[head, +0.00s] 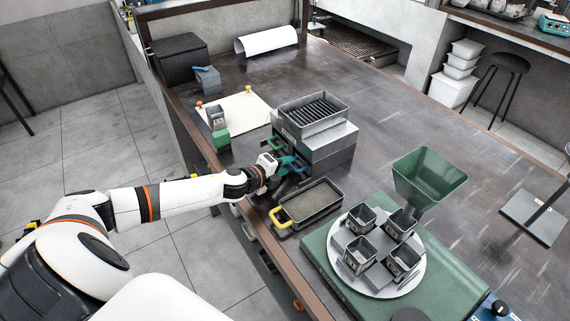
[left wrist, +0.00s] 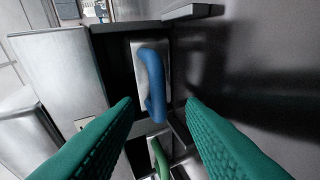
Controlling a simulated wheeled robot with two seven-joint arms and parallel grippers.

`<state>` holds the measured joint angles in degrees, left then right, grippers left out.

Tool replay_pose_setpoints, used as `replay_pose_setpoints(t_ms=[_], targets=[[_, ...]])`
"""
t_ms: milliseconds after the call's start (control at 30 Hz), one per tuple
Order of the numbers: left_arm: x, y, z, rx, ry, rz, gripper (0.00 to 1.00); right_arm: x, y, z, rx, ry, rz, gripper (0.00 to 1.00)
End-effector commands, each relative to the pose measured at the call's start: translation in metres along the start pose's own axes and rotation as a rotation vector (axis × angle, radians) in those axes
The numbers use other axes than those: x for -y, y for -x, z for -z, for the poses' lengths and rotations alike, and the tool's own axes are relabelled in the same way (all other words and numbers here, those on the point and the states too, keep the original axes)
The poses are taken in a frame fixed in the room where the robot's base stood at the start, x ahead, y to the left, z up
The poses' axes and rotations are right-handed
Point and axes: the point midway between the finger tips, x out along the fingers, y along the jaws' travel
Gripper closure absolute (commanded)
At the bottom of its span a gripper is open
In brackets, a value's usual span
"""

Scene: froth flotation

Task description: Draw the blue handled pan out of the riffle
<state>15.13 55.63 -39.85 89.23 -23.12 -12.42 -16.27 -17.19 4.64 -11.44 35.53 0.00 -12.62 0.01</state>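The riffle (head: 318,145) is a grey metal box with a slotted hopper (head: 312,108) on top. The blue handle (head: 299,168) of its pan shows at the riffle's near side, partly behind my gripper. In the left wrist view the upright blue handle (left wrist: 152,85) stands on a light pan front inside a dark opening. My left gripper (head: 288,162) is beside it; its two teal fingers (left wrist: 160,105) are apart with the blue handle ahead, between them in the picture, and nothing visibly gripped. A green handle (left wrist: 160,158) lies below. My right gripper is not in view.
A yellow handled pan (head: 312,202) of grey material lies close by. A round plate (head: 347,272) with several metal cups stands on a green base beside a green funnel (head: 428,178). A cream sheet (head: 248,110) and a small green-based container (head: 219,130) are further left.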

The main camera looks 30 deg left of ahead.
Motion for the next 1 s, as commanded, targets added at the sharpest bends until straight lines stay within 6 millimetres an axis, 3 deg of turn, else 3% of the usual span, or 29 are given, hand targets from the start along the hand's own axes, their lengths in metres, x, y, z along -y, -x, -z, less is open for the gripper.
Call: replay_pose_setpoints(t_ms=[400, 633, 1000], targets=[[0.0, -0.007, -0.0007, 0.002, -0.001, 0.0, 0.64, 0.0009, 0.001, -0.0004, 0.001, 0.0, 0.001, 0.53], [0.0, -0.0068, -0.0006, 0.001, 0.0, 0.0, 1.0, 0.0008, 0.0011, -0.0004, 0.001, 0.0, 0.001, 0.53], [0.0013, -0.0067, 0.0019, 0.001, -0.002, 0.002, 1.0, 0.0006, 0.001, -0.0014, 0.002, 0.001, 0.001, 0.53]])
